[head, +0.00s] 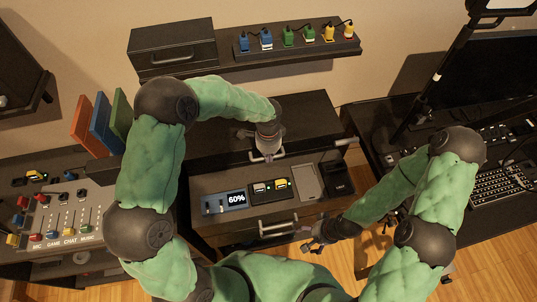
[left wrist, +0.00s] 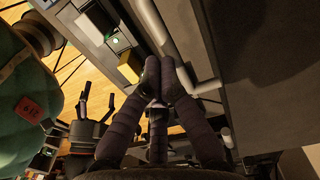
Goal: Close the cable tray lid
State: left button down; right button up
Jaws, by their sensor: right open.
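The cable tray lid appears to be the dark panel (head: 300,115) standing raised behind the open tray (head: 203,187), with a silver handle (head: 268,158) along its lower edge. My left gripper (head: 268,147) reaches over from above to that handle. In the left wrist view its fingers (left wrist: 160,65) close together around the pale handle bar (left wrist: 208,86); the exact contact is partly hidden by the fingers. My right gripper (head: 313,243) is open and empty, in front of the tray near its right front corner.
The tray holds a 60% display (head: 236,199) and a yellow plug (head: 281,184). A shelf above carries a black box (head: 172,45) and coloured plugs (head: 288,36). A mixer (head: 65,215) stands left and a keyboard (head: 497,187) right. A drawer handle (head: 277,228) is in front.

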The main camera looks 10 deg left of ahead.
pick_arm(q)
jog(key=shift+s+f, duration=0.45)
jog(key=shift+f, duration=0.1)
notch_tip(320, 180, up, 15)
jog(key=s+d+p, duration=0.1)
jog(key=p, duration=0.4)
jog(key=shift+s, duration=0.25)
jog(key=shift+f, duration=0.1)
